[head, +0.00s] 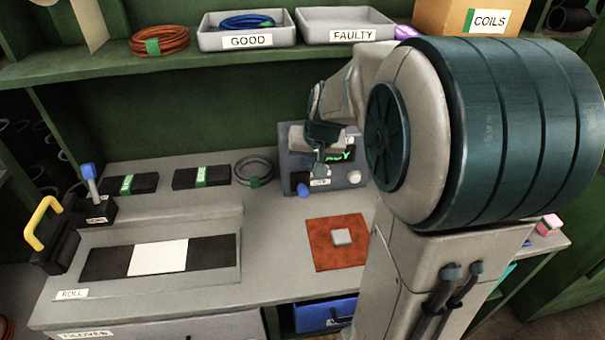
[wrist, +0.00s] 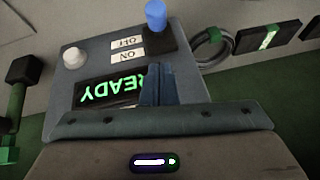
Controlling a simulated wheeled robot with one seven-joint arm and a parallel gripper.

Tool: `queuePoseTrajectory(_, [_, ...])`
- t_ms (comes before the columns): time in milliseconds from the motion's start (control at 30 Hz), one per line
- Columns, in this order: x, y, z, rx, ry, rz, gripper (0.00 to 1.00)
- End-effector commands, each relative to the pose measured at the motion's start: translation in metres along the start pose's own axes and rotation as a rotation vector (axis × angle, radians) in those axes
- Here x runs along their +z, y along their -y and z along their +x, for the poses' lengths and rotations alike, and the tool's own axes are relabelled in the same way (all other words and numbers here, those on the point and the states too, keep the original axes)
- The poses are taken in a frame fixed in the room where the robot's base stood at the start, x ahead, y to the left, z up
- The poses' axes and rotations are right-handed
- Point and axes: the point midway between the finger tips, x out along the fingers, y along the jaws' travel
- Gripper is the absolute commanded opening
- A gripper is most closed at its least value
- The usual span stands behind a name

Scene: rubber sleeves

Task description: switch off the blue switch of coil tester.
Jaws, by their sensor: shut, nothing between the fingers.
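The coil tester (head: 295,163) is a grey box at the back of the bench, with a green-lit screen partly hidden by my gripper. In the wrist view the tester (wrist: 85,52) appears upside down and its screen (wrist: 105,90) reads READY. Its blue switch (head: 303,190) shows at the front left; in the wrist view the blue knob (wrist: 156,14) stands on a dark base beside OFF and ON labels, at the OFF end. My gripper (head: 319,170) is shut and empty over the tester's face. Its fingertips (wrist: 158,68) are close to the switch base; I cannot tell whether they touch.
A white round knob (head: 353,176) is on the tester's right. A grey coil (head: 252,171) lies to its left and an orange mat (head: 322,255) with a grey block is in front. The GOOD tray (head: 207,38) and FAULTY tray (head: 316,32) are on the shelf above.

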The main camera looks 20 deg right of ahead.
Motion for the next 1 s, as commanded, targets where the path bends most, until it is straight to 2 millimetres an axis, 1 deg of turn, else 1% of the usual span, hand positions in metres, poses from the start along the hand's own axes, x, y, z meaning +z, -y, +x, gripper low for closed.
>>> queuePoseTrajectory(33, [0.001,0.0,0.012,0.001,0.004,0.0,0.0])
queuePoseTrajectory(100, [0.004,0.0,0.022,0.001,0.003,0.001,0.0])
queuePoseTrajectory(200, [0.015,0.0,0.032,0.0,0.002,-0.001,0.0])
queuePoseTrajectory(300, [0.023,0.0,0.039,0.0,0.001,0.001,0.0])
queuePoseTrajectory(500, [0.028,0.0,0.044,0.0,-0.001,-0.001,0.0])
queuePoseTrajectory(1000, [0.029,0.0,0.047,-0.002,-0.02,-0.002,0.0])
